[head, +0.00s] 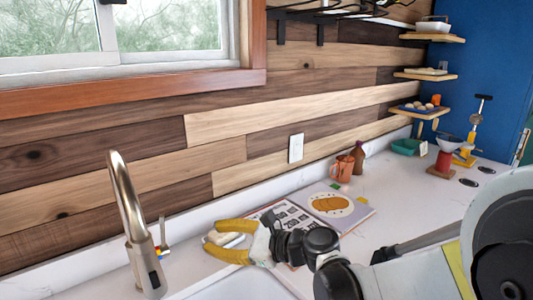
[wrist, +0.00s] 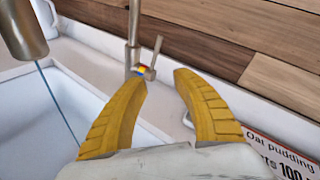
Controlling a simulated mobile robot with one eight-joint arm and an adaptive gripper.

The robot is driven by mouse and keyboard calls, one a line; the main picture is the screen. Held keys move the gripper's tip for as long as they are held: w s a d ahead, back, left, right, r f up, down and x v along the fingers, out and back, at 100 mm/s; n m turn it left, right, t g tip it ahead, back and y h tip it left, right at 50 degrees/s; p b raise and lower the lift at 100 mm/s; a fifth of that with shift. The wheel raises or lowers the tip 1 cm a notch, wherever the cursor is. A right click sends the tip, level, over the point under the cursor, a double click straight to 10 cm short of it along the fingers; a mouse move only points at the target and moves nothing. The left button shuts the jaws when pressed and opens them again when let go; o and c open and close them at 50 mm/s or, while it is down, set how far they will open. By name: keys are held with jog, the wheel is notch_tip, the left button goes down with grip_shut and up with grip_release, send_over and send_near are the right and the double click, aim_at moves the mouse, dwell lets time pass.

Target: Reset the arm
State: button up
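My gripper (head: 207,243) has two curved yellow fingers and hangs over the counter between the faucet and the open cookbook, near the sink's back edge. In the wrist view, my gripper (wrist: 163,76) has its fingers apart, with counter showing through the gap and nothing clearly held. A small whitish thing shows around the fingers in the head view; I cannot tell what it is. My arm reaches in from the lower right of the head view.
The faucet (head: 133,215) stands left of my gripper and looms close in the wrist view (wrist: 22,28). The open cookbook (head: 345,207) lies to the right. Beyond it are a copper mug (head: 343,169) and a brown bottle (head: 357,157). Wall shelves (head: 425,76) hang at the right.

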jog(key=s+d+f+n+h, duration=0.1)
jog(key=s+d+n+h, duration=0.4)
jog(key=d, duration=0.6)
jog(key=s+d+f+n+t+h, duration=0.1)
jog(key=s+d+n+h, duration=0.4)
jog(key=d, duration=0.5)
jog(key=s+d+f+n+h, duration=0.2)
jog(key=s+d+n+h, duration=0.2)
jog(key=s+d+n, duration=0.3)
jog(key=s+d, duration=0.1)
jog(key=d, duration=0.3)
jog(key=shift+d+f+n+t+h, duration=0.3)
jog(key=shift+d+n+h, duration=0.05)
jog(key=shift+n+h, duration=0.05)
